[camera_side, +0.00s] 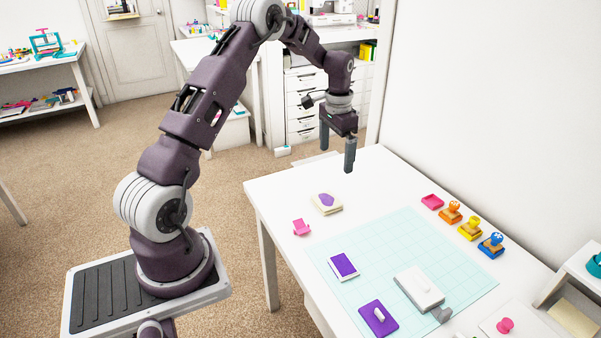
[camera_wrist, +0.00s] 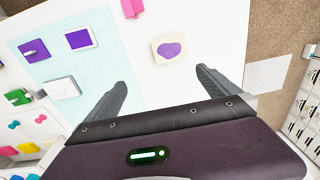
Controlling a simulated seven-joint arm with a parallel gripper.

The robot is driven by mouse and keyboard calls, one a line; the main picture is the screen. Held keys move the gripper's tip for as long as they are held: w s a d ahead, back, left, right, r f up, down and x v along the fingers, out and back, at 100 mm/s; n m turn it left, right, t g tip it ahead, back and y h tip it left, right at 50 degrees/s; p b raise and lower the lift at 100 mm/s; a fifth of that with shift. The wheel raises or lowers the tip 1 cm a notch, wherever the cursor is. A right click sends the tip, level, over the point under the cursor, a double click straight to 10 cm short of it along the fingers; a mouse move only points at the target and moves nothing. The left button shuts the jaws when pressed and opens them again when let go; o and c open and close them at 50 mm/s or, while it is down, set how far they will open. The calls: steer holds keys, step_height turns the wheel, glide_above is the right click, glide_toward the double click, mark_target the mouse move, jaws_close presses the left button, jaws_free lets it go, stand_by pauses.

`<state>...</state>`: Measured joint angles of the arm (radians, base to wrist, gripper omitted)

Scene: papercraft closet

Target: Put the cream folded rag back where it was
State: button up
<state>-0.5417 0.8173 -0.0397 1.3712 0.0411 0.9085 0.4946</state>
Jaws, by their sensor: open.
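The cream folded rag (camera_side: 333,209) looks like a small, thick cream square with a purple blotch on top. It lies flat on the bare white table, near the table's far left end. In the wrist view the rag (camera_wrist: 157,59) shows whole, beyond the fingertips and roughly between them. My gripper (camera_side: 337,153) hangs above the far end of the table, higher than the rag and apart from it. In the wrist view my gripper (camera_wrist: 161,78) has its two fingers spread wide with nothing between them.
A pink piece (camera_side: 302,227) lies close to the rag. A pale blue grid mat (camera_side: 390,245) bears a purple-faced card (camera_side: 343,264) and a white block (camera_side: 418,287). A purple pad (camera_side: 377,319) is near the front. Orange, yellow and blue stamps (camera_side: 491,245) line the wall side.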

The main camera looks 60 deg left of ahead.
steer(key=s+d+r+t, duration=0.1)
steer(key=s+d+r, duration=0.4)
steer(key=d+r, duration=0.35)
steer(key=s+d+r+t, duration=0.1)
steer(key=s+d+r, duration=0.4)
steer(key=d+r, duration=0.3)
steer(key=s+d+r+t, duration=0.1)
steer(key=s+d, duration=0.3)
steer(key=s, duration=0.6)
steer(key=s+d+r+t, duration=0.1)
steer(key=s+d, duration=0.3)
steer(key=s, duration=0.6)
steer(key=shift+d+t, duration=0.2)
steer(key=shift+t, duration=0.4)
